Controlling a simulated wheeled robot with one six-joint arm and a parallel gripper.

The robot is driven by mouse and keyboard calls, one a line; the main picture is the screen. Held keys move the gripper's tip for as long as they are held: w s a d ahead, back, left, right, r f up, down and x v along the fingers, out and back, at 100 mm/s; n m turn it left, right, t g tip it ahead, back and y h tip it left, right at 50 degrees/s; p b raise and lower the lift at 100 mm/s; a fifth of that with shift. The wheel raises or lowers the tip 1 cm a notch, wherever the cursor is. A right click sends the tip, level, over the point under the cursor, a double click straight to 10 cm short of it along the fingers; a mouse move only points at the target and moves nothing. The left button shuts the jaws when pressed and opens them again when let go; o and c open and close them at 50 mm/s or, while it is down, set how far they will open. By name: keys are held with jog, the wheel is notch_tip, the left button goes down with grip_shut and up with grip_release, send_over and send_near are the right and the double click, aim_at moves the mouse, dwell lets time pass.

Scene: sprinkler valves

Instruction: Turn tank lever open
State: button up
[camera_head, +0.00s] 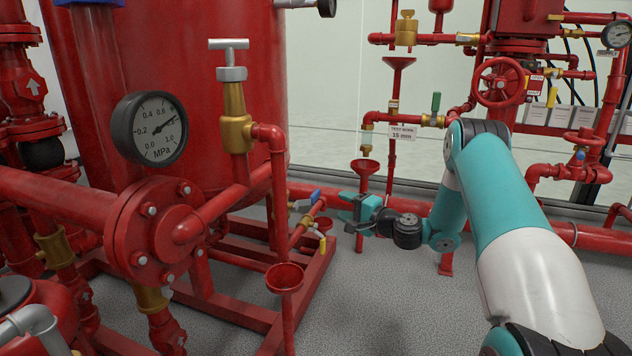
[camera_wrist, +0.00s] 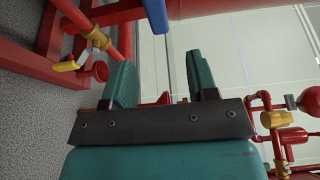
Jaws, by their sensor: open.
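A blue lever handle (camera_head: 315,195) sits on a brass valve (camera_head: 301,206) low beside the big red tank (camera_head: 205,75). I take this as the tank lever. A blue part, probably this handle, shows at the top edge of the wrist view (camera_wrist: 157,14), mostly cut off. My gripper (camera_head: 347,214) is just right of the handle in the head view, apart from it. In the wrist view my gripper (camera_wrist: 163,75) has its two teal fingers spread, with nothing held between them.
A yellow-handled brass valve (camera_head: 322,242) hangs below the blue lever. A red funnel (camera_head: 364,168) stands close behind my gripper, and another funnel (camera_head: 285,278) is at the lower left. Red base beams (camera_head: 235,310) run along the grey floor. Open floor lies to the right.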

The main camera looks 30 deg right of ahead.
aim_at(318, 196)
jog(key=p+x, duration=0.2)
jog(key=x, duration=0.1)
jog(key=p+x, duration=0.2)
jog(key=x, duration=0.1)
jog(key=p+x, duration=0.2)
jog(key=x, duration=0.1)
jog(key=shift+w+a+f, duration=0.15)
jog(key=shift+w+a, duration=0.15)
jog(key=shift+a, duration=0.1)
jog(key=shift+w+a, duration=0.1)
jog(key=shift+w, duration=0.35)
grip_shut()
